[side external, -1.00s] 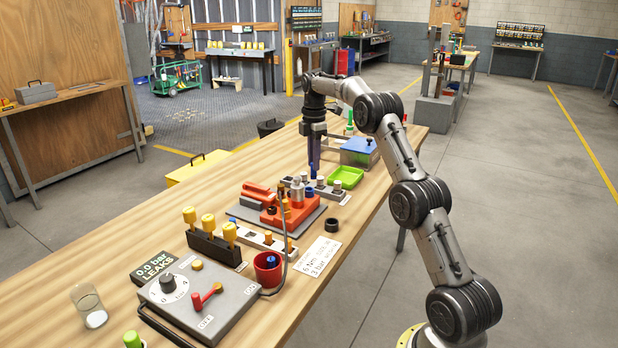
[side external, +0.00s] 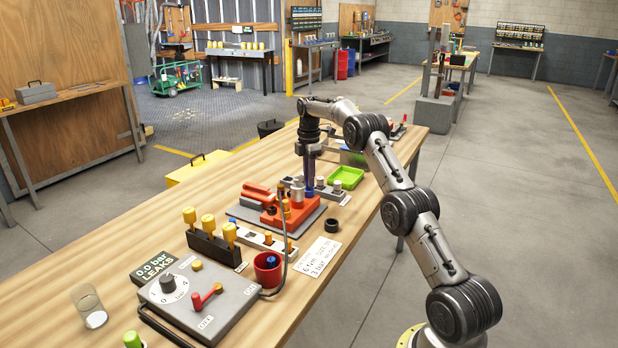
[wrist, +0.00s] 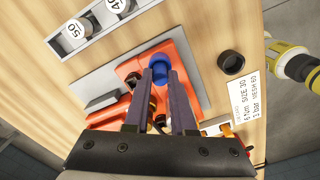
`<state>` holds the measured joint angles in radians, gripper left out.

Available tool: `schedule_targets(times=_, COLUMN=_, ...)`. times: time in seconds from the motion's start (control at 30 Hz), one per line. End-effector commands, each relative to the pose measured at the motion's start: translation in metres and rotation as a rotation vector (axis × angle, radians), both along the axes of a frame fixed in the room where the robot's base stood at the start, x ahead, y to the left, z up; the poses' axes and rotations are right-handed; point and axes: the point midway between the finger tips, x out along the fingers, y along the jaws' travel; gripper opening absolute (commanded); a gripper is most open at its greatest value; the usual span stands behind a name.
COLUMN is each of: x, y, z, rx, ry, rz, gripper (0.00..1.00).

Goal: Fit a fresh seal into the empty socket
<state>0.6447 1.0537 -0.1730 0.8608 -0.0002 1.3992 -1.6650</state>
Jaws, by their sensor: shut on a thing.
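My gripper (wrist: 160,74) is shut on a blue seal (wrist: 159,66), which sits between the fingertips in the wrist view. In the side view my gripper (side external: 309,186) points down at the far end of the orange-red fixture (side external: 270,217), which also shows in the wrist view (wrist: 186,72). The seal appears over the fixture; I cannot tell whether it touches. The empty socket cannot be made out behind the fingers and seal.
A rack with silver caps (wrist: 76,31) and a green tray (side external: 346,177) lie beyond the fixture. A black ring (side external: 331,224) and a white card (side external: 318,257) lie beside it. A grey control box (side external: 198,300) stands nearer.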

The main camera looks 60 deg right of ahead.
Motion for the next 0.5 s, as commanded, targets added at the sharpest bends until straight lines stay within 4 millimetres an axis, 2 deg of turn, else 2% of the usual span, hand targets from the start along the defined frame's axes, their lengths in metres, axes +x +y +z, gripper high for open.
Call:
schedule_targets(times=0.1, x=-0.0003, y=0.0002, z=-0.0027, rx=0.001, ry=0.001, rz=0.000, gripper=0.00)
schedule_targets(times=0.13, x=-0.0002, y=0.0001, z=-0.0031, rx=0.001, ry=0.001, rz=0.000, gripper=0.25)
schedule_targets(times=0.3, x=-0.0001, y=0.0001, z=-0.0027, rx=0.001, ry=0.001, rz=0.000, gripper=0.53)
schedule_targets(times=0.5, x=-0.0001, y=0.0001, z=-0.0026, rx=0.000, ry=0.000, rz=0.000, gripper=0.53)
